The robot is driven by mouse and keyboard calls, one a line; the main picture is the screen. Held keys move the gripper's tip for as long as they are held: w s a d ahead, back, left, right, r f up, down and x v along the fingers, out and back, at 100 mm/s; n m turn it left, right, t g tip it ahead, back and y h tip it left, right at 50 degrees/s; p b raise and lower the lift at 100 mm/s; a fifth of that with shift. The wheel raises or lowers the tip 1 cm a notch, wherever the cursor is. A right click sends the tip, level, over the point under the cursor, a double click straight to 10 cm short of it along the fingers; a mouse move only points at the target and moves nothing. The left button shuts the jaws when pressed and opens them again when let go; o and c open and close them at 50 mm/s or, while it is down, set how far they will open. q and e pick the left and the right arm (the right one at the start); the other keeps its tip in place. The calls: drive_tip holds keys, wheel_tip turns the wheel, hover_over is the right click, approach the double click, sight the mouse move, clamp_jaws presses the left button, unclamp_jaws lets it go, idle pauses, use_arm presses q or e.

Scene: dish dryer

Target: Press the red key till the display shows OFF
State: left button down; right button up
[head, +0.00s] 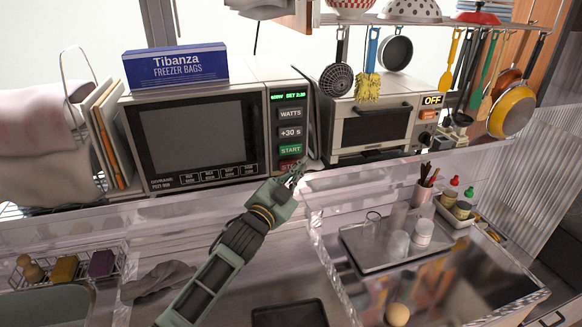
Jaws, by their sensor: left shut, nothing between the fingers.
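The microwave (258,130) has a key column on its right side. Its display (289,96) is lit with small green text, seemingly ending in "SET 2:30", not OFF. Below are WATTS, +30 s and a green START key (290,149). The red key (289,164) at the bottom is partly covered by my left gripper (297,172). This gripper is shut and empty, its tips at or just in front of the red key; I cannot tell whether they touch. My right gripper is not in view.
A toaster oven (365,128) to the right carries a separate OFF panel (432,100). A blue freezer bag box (176,67) sits on the microwave. Utensils and pans hang above the oven. A tray (372,262) with glasses stands lower right.

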use_arm(q)
drive_tip(key=shift+w+a, duration=0.15)
drive_tip(key=shift+w, duration=0.25)
drive_tip(key=shift+w, duration=0.25)
idle(0.4)
drive_tip(key=shift+w+a+b, duration=0.25)
drive_tip(key=shift+w+b, duration=0.25)
drive_tip(key=shift+w, duration=0.05)
idle(0.6)
drive_tip(key=shift+s+d+p, duration=0.2)
drive_tip(key=shift+s+p, duration=0.15)
drive_tip(key=shift+s, duration=0.25)
drive_tip(key=shift+s+d+p, duration=0.2)
drive_tip(key=shift+s+p, duration=0.15)
drive_tip(key=shift+s, duration=0.25)
drive_tip(key=shift+s, duration=0.1)
